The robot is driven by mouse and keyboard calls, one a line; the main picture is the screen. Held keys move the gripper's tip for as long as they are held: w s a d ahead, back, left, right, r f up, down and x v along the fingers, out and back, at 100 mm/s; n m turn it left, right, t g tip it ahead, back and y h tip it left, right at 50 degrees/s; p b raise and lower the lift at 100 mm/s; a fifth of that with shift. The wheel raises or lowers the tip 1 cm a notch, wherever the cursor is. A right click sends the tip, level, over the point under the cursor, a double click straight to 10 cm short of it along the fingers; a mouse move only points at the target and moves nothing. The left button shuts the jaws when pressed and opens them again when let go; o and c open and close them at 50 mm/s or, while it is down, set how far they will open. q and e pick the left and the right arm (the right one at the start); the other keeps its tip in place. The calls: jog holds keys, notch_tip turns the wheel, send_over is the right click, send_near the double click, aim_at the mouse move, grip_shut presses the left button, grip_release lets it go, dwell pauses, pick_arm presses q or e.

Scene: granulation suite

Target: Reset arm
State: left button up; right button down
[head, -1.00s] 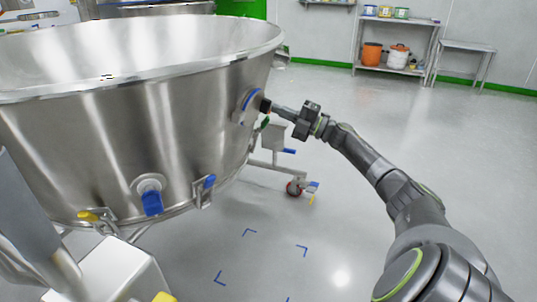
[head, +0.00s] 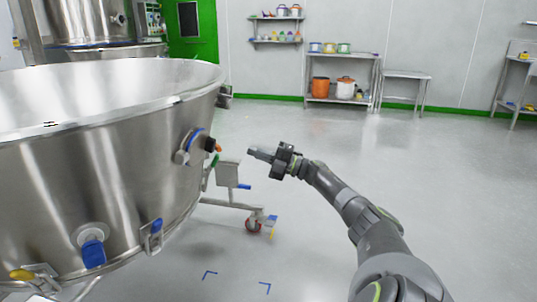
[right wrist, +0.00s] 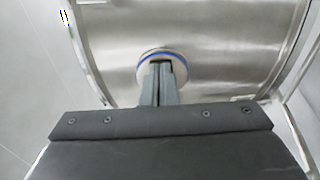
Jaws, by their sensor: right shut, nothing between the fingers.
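My right arm reaches in from the lower right of the head view. Its gripper (head: 254,152) is shut and empty, in the air to the right of a large steel bowl (head: 90,150). A gap of floor shows between the fingertips and the port (head: 195,145) on the bowl's side, which has a blue ring and a black and orange fitting. In the right wrist view the shut fingers (right wrist: 163,80) point at the blue-ringed port and hide part of it. My left gripper is not in view.
The bowl's wheeled frame has a caster (head: 254,224) below my right gripper. Blue corner marks (head: 265,287) lie on the floor. A steel rack (head: 342,80) with orange and white buckets and a small table (head: 405,77) stand at the back. The floor between is clear.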

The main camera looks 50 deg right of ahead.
jog(key=shift+s+d+f+b, duration=0.15)
jog(key=shift+s+d, duration=0.1)
jog(key=shift+d, duration=0.35)
jog(key=shift+s+d+f+b, duration=0.1)
jog(key=shift+s+d, duration=0.1)
jog(key=shift+d, duration=0.35)
jog(key=shift+s+d+f+b, duration=0.15)
jog(key=shift+s+d, duration=0.1)
jog(key=shift+d, duration=0.35)
